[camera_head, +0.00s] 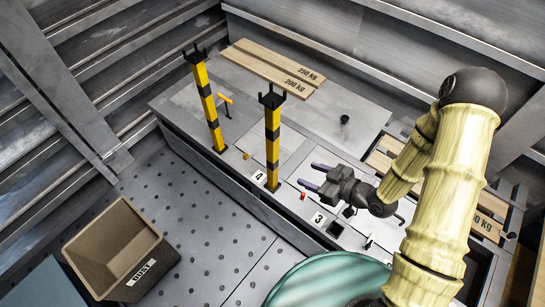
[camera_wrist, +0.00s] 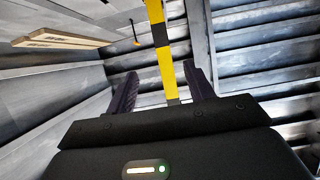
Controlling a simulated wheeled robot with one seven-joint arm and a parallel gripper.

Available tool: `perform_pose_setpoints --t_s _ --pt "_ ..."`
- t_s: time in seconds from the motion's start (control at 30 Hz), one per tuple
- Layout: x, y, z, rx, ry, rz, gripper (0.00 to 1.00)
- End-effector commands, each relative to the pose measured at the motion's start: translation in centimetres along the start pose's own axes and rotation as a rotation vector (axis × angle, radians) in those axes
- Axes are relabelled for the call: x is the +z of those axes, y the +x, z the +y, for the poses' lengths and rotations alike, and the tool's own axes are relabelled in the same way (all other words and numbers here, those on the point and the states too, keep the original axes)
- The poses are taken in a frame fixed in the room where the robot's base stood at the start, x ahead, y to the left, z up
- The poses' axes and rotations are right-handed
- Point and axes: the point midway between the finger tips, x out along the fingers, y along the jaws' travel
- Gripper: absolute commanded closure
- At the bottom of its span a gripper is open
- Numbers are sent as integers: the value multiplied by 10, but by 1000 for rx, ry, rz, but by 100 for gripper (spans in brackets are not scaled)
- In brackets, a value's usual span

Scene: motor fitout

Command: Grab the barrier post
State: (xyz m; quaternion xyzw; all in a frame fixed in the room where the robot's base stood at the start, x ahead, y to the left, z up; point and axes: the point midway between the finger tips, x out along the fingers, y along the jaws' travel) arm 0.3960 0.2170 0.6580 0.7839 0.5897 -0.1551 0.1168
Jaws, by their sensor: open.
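Two yellow-and-black barrier posts stand upright on the grey bench in the head view, the nearer one (camera_head: 272,148) by the label 4 and the farther one (camera_head: 209,106) to its left. Both have dark forked tops. My gripper (camera_head: 306,174) is open and empty, to the right of the nearer post, with its purple-dark fingers pointing left toward it. In the wrist view, one barrier post (camera_wrist: 165,72) shows ahead, lined up between the two fingers of my gripper (camera_wrist: 159,76). A gap to the post remains in the head view.
Wooden boards (camera_head: 272,68) marked 250 kg and 200 kg lie at the bench's back. An orange-handled tool (camera_head: 226,101) stands between the posts. A small red item (camera_head: 303,196) lies below my gripper. A brown bin (camera_head: 112,245) and a teal round object (camera_head: 325,283) are in front.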

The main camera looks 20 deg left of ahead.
Motion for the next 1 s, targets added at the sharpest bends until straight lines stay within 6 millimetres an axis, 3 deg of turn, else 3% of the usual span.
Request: perform_pose_setpoints --t_s 0.17,0.7,0.83,1.0 --pt "1 16 -1 -4 -1 0 47" --pt "1 109 -1 -1 -1 0 47" --pt "1 121 0 0 0 -2 47" --pt "0 122 0 1 1 -2 47"
